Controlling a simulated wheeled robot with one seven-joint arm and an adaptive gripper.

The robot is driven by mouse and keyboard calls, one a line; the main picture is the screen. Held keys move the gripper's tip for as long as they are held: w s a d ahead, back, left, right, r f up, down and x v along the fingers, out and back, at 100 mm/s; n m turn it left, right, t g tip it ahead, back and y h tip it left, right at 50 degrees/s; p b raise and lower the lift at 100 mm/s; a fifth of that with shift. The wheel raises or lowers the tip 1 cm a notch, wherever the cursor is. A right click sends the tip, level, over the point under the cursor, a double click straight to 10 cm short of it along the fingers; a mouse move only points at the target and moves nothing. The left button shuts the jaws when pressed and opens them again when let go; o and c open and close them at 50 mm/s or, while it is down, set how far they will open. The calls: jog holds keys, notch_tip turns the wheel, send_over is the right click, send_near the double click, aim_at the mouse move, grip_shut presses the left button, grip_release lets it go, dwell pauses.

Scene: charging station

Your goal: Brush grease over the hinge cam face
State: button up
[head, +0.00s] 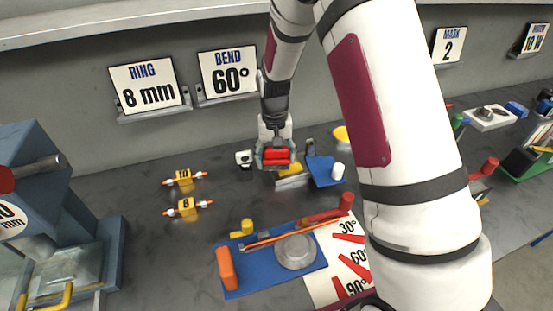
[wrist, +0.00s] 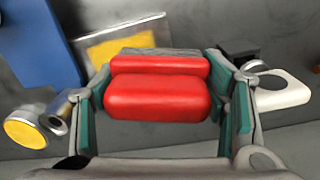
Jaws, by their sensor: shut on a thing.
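My gripper (head: 275,158) is shut on a red block-shaped handle (wrist: 157,99), gripped between its teal finger pads in the wrist view. What is below the red handle is hidden. Just beyond the handle in the wrist view is a grey-framed part with a flat yellow face (wrist: 120,46). In the head view, this grey and yellow part (head: 292,182) sits just right of and below my gripper, partly covered by it. I cannot tell for sure which surface is the hinge cam face, or whether the held tool touches anything.
A blue bracket (head: 322,172) with a white cylinder (head: 338,171) stands right of my gripper. A small white and black part (head: 244,158) is close at left. A blue bending fixture (head: 237,281) lies in front. Orange-tipped pieces (head: 185,178) lie left. Bare bench is between them.

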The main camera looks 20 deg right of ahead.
jog(key=shift+r+p, duration=0.9)
jog(key=shift+r, duration=1.55)
jog(key=shift+r+p, duration=0.5)
jog(key=shift+r, duration=1)
